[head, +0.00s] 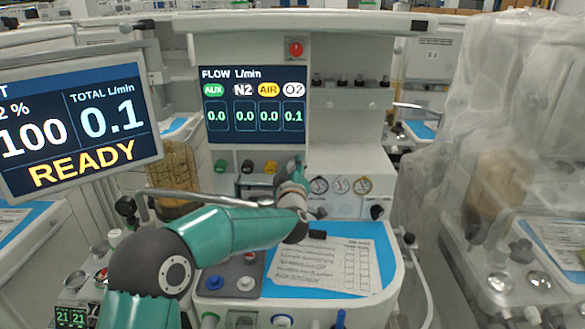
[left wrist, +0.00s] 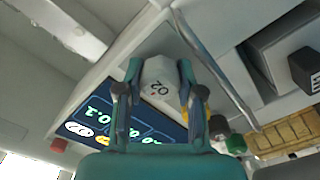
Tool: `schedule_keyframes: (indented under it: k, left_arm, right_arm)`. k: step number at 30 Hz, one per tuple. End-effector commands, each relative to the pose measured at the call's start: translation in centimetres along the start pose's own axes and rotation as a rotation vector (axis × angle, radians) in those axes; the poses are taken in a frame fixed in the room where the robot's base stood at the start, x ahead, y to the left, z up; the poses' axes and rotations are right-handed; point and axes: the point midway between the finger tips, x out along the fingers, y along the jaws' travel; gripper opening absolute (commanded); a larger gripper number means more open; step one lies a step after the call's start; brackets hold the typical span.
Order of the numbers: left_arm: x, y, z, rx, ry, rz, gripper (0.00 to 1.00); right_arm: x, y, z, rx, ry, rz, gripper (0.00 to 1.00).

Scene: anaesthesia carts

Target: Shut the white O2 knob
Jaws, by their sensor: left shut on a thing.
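The white O2 knob (left wrist: 159,76) sits between the two fingers of my left gripper (left wrist: 158,68) in the left wrist view, its O2 label facing the camera. The gripper is shut on it. In the head view my left gripper (head: 295,172) is at the panel below the flow display (head: 254,105), and it hides the O2 knob. The display reads 0.1 under O2 and 0.0 under AUX, N2 and AIR. My right gripper is not in view.
Green (head: 220,166), black (head: 247,166) and yellow (head: 270,167) knobs stand left of my gripper. A monitor (head: 80,120) reads total 0.1 and READY. Gauges (head: 340,185) are at the right. A paper sheet (head: 325,265) lies on the worktop below my arm.

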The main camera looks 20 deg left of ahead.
Motion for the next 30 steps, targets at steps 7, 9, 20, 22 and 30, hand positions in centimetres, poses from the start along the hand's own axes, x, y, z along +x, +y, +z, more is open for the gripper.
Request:
schedule_keyframes:
  k: [7,9,20,22,30]
  left_arm:
    - [-0.1,-0.44,0.86,0.019,-0.018,-0.007,0.02]
    - [-0.1,-0.45,0.87,0.019,-0.018,-0.007,0.02]
    - [-0.07,-0.37,0.62,0.017,-0.012,-0.006,0.47]
    - [-0.05,-0.3,0.49,0.016,-0.01,-0.005,0.47]
    - [-0.91,-0.14,0.3,0.016,-0.007,-0.003,0.47]
  right_arm:
    - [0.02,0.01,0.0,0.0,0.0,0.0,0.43]
    - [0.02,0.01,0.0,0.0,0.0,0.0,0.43]
    - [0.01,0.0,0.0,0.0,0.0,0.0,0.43]
    - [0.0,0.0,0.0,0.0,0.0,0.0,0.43]
    - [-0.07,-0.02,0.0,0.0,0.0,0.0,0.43]
